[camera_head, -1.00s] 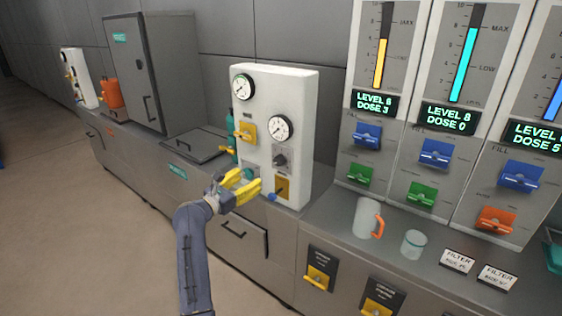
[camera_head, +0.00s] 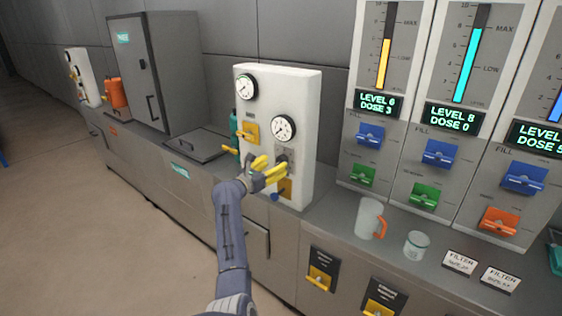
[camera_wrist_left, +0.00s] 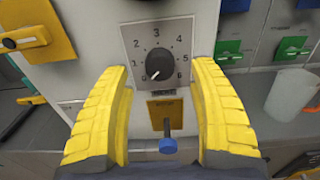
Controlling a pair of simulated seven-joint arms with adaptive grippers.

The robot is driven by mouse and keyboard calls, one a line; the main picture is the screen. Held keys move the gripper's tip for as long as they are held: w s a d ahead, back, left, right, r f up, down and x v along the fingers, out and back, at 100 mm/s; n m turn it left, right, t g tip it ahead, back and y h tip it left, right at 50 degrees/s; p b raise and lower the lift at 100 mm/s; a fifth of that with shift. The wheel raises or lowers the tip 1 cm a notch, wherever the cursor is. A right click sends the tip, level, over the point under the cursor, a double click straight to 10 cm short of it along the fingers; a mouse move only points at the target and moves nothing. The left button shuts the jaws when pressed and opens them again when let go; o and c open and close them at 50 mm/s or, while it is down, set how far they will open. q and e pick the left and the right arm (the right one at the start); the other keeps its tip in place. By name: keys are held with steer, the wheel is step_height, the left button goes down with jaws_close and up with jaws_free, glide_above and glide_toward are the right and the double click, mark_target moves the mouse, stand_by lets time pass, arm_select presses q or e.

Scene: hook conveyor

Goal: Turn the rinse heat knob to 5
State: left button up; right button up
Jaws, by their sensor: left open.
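The rinse heat knob is a dark round knob (camera_wrist_left: 159,64) on a grey plate with a dial numbered up to 6, on the front of the white panel (camera_head: 309,125). Its white mark points to the lower left, near the 0. My left gripper (camera_head: 270,170) is open in front of the panel. In the left wrist view its two yellow fingers (camera_wrist_left: 164,110) stand either side of the knob's lower area, apart from it as far as I can tell. In the head view the fingers partly hide the knob. My right gripper is not in view.
Below the knob is a yellow plate with a blue-tipped lever (camera_wrist_left: 168,146). A yellow valve handle (camera_wrist_left: 24,38) sits to the left. Two gauges (camera_head: 284,129) are on the panel. A mug (camera_head: 369,218) and a glass (camera_head: 416,245) stand on the counter to the right.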

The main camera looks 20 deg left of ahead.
mark_target(280, 161)
arm_select(q)
steer(key=shift+x, duration=2.35)
steer(key=shift+o, duration=0.2)
steer(key=c, duration=1.3)
steer(key=shift+c, duration=0.2)
